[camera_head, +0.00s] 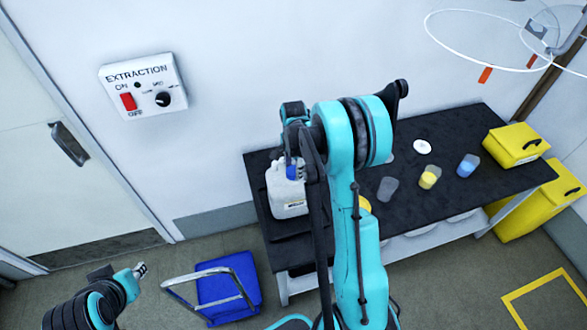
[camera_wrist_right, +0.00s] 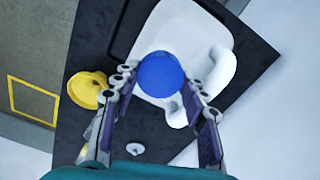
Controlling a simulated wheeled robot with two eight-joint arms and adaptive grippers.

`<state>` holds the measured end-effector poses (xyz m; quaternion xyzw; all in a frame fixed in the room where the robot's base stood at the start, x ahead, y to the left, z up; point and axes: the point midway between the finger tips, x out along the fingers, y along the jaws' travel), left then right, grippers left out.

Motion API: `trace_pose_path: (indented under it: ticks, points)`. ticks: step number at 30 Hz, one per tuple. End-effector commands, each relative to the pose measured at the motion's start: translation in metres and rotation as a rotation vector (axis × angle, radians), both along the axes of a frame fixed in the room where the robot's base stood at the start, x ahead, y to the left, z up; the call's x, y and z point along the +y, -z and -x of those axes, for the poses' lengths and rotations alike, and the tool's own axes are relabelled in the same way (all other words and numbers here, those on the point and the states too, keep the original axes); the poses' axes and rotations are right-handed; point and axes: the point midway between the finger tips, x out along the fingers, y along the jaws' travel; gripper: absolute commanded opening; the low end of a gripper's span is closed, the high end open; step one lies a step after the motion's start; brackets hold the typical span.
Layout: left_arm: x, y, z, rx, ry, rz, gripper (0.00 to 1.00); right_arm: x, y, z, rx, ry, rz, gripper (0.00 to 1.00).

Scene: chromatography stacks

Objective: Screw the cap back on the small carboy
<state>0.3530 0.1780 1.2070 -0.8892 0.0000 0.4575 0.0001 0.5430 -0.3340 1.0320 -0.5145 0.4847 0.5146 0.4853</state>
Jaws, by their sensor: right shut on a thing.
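The small carboy (camera_head: 288,200) is white with a label and stands upright at the left end of the dark bench. In the right wrist view its white body and looped handle (camera_wrist_right: 224,68) show beneath the blue cap (camera_wrist_right: 161,75). My right gripper (camera_wrist_right: 160,86) is shut on the cap, with a finger on either side. In the head view the cap (camera_head: 292,172) is at the carboy's top, under my right gripper (camera_head: 291,158). The cap hides the neck, so I cannot tell whether it is seated. My left gripper (camera_head: 141,270) is low at the left, away from the bench.
The dark bench (camera_head: 450,140) also bears a clear beaker (camera_head: 388,188), a yellow-filled beaker (camera_head: 429,177), a blue-filled beaker (camera_head: 467,166) and a yellow case (camera_head: 515,145). A yellow round object (camera_wrist_right: 87,89) is near the carboy.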

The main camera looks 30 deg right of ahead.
Motion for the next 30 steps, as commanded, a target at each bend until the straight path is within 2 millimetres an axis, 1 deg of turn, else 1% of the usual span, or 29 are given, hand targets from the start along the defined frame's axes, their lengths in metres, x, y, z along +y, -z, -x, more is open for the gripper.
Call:
trace_pose_path:
  ticks: [8, 19, 20, 21, 22, 23, 30]
  points:
    - [0.0, 0.001, 0.0, 0.0, 0.0, 0.0, 0.29, 0.0, 0.001, 0.0, 0.0, 0.0, 0.0, 0.25]
    - [0.0, 0.013, 0.0, 0.0, 0.0, 0.0, 0.29, 0.0, 0.012, 0.0, 0.0, 0.0, 0.0, 0.25]
    - [0.0, 0.013, 0.0, 0.0, 0.0, 0.0, 0.29, 0.0, 0.012, 0.0, 0.0, 0.0, 0.0, 0.46]
    - [0.0, 0.012, 0.0, 0.0, 0.0, 0.0, 0.29, 0.0, 0.011, 0.0, 0.0, 0.0, 0.0, 0.56]
    - [0.0, 0.011, 0.0, 0.0, 0.0, 0.0, 0.29, 0.0, 0.011, 0.0, 0.0, 0.0, 0.0, 0.64]
    - [0.0, 0.011, 0.0, 0.0, 0.0, 0.0, 0.29, 0.0, 0.011, 0.0, 0.0, 0.0, 0.0, 0.67]
    - [0.0, 0.011, 0.0, 0.0, 0.0, 0.0, 0.29, 0.0, 0.011, 0.0, -0.001, 0.0, 0.0, 0.67]
